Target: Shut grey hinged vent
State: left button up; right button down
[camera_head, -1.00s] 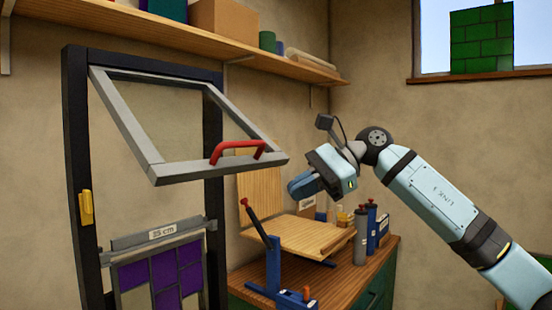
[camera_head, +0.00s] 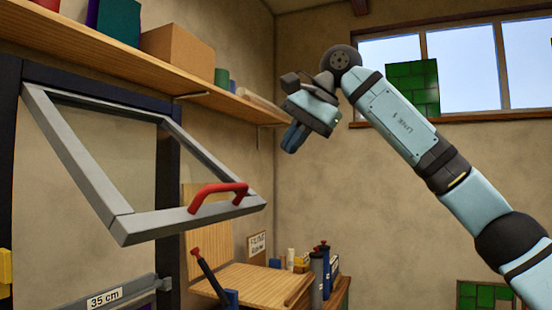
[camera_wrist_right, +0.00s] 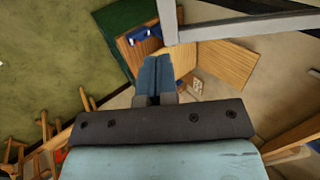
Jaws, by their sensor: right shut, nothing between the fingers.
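The grey hinged vent (camera_head: 88,165) is a grey frame hung at its top edge in a dark upright frame (camera_head: 100,86). It stands swung open, with its lower bar tilted out into the room. A red handle (camera_head: 217,194) sits on that lower bar. My right gripper (camera_head: 291,140) is shut and empty, above and to the right of the handle, apart from it. In the right wrist view, my gripper's blue fingers (camera_wrist_right: 152,76) are together, and a grey bar of the vent (camera_wrist_right: 245,27) crosses the upper right. My left gripper is not in view.
A wooden shelf (camera_head: 130,75) with boxes runs along the wall above the vent. A workbench (camera_head: 255,285) with bottles and a blue clamp stands below. A yellow piece (camera_head: 5,266) is on the dark frame. Open air lies between my gripper and the handle.

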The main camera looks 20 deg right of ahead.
aim_at(252, 206)
jog(key=p+x, duration=0.1)
jog(key=x, duration=1.1)
jog(key=shift+w+f+p, duration=0.1)
jog(key=shift+p, duration=0.25)
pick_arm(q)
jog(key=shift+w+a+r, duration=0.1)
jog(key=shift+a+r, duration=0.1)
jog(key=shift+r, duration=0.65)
pick_arm(e)
jog(key=shift+a+f, duration=0.1)
jog(key=shift+w+f+b, duration=0.1)
jog(key=shift+f+b, duration=0.2)
jog(key=w+a+f+t+y+b, duration=0.5)
jog(key=w+a+f+b, duration=0.8)
jog(key=f, duration=0.3)
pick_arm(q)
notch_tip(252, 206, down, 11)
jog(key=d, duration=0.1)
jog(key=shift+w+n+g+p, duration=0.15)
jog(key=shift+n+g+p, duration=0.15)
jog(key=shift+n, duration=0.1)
pick_arm(e)
jog(key=w+a+f+t+y, duration=0.1)
jog(key=w+a+t+y, duration=0.2)
jog(key=w+a, duration=0.5)
jog(key=shift+f, duration=0.4)
